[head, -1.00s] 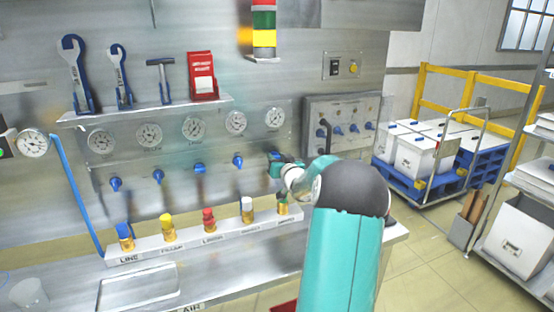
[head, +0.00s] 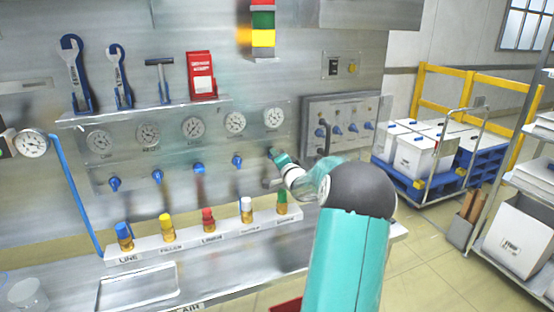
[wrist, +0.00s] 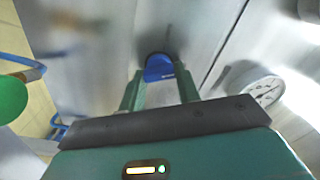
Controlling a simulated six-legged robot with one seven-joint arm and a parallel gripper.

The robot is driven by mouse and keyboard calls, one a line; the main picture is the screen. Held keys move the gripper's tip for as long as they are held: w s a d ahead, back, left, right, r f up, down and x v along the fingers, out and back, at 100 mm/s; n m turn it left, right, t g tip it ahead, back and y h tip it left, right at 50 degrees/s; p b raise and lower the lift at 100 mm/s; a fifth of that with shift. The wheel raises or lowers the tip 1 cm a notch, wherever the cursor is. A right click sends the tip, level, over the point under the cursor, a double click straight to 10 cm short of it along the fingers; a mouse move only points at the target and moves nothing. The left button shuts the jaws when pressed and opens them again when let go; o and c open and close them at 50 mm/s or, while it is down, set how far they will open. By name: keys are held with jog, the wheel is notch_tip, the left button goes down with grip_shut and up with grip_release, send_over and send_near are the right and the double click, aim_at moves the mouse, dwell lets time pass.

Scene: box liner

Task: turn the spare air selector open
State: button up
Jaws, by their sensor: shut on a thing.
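The spare air selector, a blue knob (wrist: 160,68), shows in the wrist view between the tips of my two green fingers. My gripper (wrist: 160,88) is shut on it, with a finger on each side. In the head view my gripper (head: 277,155) is at the right end of the row of selectors, below the rightmost gauge (head: 274,117). It hides most of the selector there. The knob's exact angle is hard to tell.
Several blue selectors, such as the neighbouring one (head: 237,161), line the panel to the left. A fitting with a green top (head: 282,197) stands below my gripper on the white strip. A tool shelf (head: 145,108) juts out above left. A grey valve box (head: 345,122) is to the right.

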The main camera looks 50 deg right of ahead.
jog(key=m, duration=0.5)
jog(key=shift+f, duration=0.15)
jog(key=shift+m, duration=0.3)
jog(key=o, duration=1)
jog(key=shift+c, duration=0.2)
jog(key=shift+s, duration=0.1)
jog(key=v, duration=1.3)
jog(key=shift+s+a, duration=0.15)
jog(key=shift+s, duration=0.15)
